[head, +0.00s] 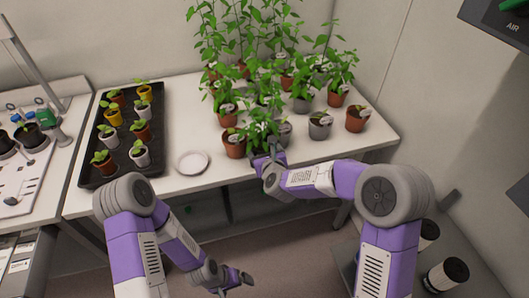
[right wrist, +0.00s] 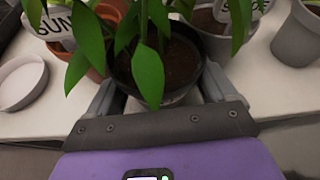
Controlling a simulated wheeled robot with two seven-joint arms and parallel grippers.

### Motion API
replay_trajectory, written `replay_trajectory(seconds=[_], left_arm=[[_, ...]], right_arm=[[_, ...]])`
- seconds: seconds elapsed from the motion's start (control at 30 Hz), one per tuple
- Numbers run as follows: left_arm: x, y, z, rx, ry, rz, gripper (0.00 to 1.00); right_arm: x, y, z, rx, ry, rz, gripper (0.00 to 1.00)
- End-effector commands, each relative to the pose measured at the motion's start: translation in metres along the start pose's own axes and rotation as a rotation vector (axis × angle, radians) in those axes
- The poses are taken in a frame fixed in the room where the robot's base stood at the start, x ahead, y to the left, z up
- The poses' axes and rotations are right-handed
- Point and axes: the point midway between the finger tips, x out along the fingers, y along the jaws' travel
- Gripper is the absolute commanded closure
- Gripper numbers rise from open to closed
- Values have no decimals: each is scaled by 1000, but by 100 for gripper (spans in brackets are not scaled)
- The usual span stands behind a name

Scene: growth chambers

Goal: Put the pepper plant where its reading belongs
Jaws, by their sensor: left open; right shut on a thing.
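My right gripper (head: 266,160) is at the front edge of the white table. It is shut on a dark pot (right wrist: 170,98) holding a leafy green plant (right wrist: 142,55); in the head view its leaves (head: 262,128) hide most of the pot. I cannot tell from a label whether this is the pepper plant, and no reading shows. My left gripper (head: 238,278) is open and empty, low in front of the table.
Several potted plants crowd the table behind and beside the held pot, including a terracotta one (head: 234,148) close on its left. A white saucer (head: 192,162) and a black seedling tray (head: 82,175) stand further left. The table's right front corner (head: 385,140) is clear.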

Motion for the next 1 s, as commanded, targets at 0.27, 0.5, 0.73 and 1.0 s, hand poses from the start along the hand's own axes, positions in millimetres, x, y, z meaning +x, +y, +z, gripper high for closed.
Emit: replay_trajectory(seconds=[0.27,0.5,0.73,1.0], left_arm=[[4,-1,0,0,0,0,0],[3,-1,0,0,0,0,0],[-2,1,0,0,0,0,0],[-6,2,0,0,0,0,0]], right_arm=[[1,0,-2,0,0,0,2],[1,0,-1,0,0,0,0],[-15,0,2,1,0,0,0],[-71,0,2,-1,-1,1,0]])
